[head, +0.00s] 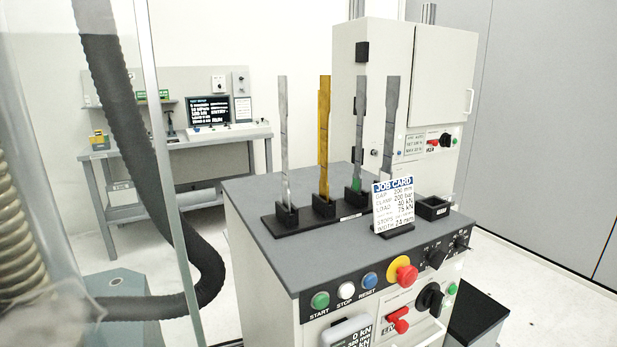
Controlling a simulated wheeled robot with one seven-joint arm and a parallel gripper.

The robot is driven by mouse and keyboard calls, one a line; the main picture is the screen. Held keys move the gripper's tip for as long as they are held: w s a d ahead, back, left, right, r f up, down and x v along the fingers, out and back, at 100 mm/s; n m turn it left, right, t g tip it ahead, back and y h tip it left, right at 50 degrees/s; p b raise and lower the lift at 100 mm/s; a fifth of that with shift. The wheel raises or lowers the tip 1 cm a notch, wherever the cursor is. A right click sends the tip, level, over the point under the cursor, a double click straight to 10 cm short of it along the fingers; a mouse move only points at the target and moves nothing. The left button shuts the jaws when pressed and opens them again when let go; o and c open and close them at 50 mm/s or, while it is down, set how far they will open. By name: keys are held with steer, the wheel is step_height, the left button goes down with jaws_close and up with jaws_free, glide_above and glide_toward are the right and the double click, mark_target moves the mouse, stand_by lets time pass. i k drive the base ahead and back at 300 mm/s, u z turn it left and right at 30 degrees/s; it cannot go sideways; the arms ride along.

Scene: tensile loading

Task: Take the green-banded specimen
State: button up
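The green-banded specimen (360,130) is a thin grey metal strip. It stands upright in a black holder on the rack (313,221), with a green band near its foot. To its left stand a yellow specimen (324,130) and a plain grey specimen (284,140). To its right stands another grey strip (391,115), tilted slightly, its foot hidden behind the job card (393,203). My gripper is not in view.
The rack stands on a grey-topped cabinet (255,205) with buttons and a red emergency stop (403,273) on its front. A small black tray (433,208) is at the right. A tall cabinet (435,75) stands behind. A dark hose (140,160) hangs at left.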

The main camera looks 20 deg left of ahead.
mark_target(357, 183)
steer(key=u, duration=0.15)
steer(key=i, duration=0.95)
steer(key=z, duration=0.05)
